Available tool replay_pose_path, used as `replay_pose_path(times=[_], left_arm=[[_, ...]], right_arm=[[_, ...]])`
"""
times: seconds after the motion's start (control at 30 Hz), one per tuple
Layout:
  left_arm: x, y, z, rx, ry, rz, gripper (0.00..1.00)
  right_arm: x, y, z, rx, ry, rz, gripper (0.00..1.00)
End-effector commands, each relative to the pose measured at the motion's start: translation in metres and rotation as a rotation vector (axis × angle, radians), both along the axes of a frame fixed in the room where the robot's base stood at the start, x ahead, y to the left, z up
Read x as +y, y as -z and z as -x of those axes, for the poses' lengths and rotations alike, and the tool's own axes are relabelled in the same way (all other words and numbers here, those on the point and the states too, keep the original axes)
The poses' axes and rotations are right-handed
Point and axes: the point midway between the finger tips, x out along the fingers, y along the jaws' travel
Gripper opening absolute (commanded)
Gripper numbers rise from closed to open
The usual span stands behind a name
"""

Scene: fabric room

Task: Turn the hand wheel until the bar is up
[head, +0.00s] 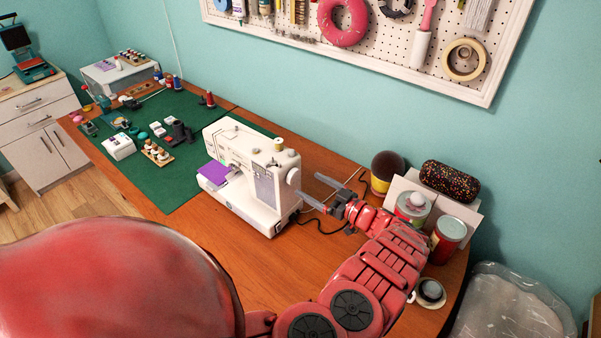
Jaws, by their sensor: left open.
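A white sewing machine (262,168) stands on the wooden table, with purple cloth (215,173) under its needle end. Its hand wheel (293,177) is a small white knob on the right end.
A green mat (165,188) with several sewing supplies lies to the left. A black cable runs behind my gripper. The table (260,255) front is clear.

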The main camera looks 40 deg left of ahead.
Motion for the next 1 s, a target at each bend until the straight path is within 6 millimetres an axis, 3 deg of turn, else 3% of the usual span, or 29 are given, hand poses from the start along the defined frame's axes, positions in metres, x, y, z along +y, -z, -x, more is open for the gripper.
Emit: replay_pose_path(times=[0.1, 0.3, 0.7, 1.0], left_arm=[[0.024, -0.003, -0.001, -0.003, 0.002, -0.001, 0.97], [0.045, 0.000, -0.001, -0.003, -0.001, 0.000, 0.97], [0.051, 0.001, -0.001, -0.001, 0.001, 0.001, 0.95], [0.050, 0.001, -0.001, -0.001, 0.002, 0.002, 0.41]], right_arm=[[0.000, -0.011, 0.000, 0.000, 0.000, 0.000, 0.50], [0.000, -0.013, 0.000, 0.000, 0.000, 0.000, 0.50], [0.000, -0.013, 0.000, 0.000, 0.000, 0.000, 0.50], [0.000, -0.013, 0.000, 0.000, 0.000, 0.000, 0.50]])
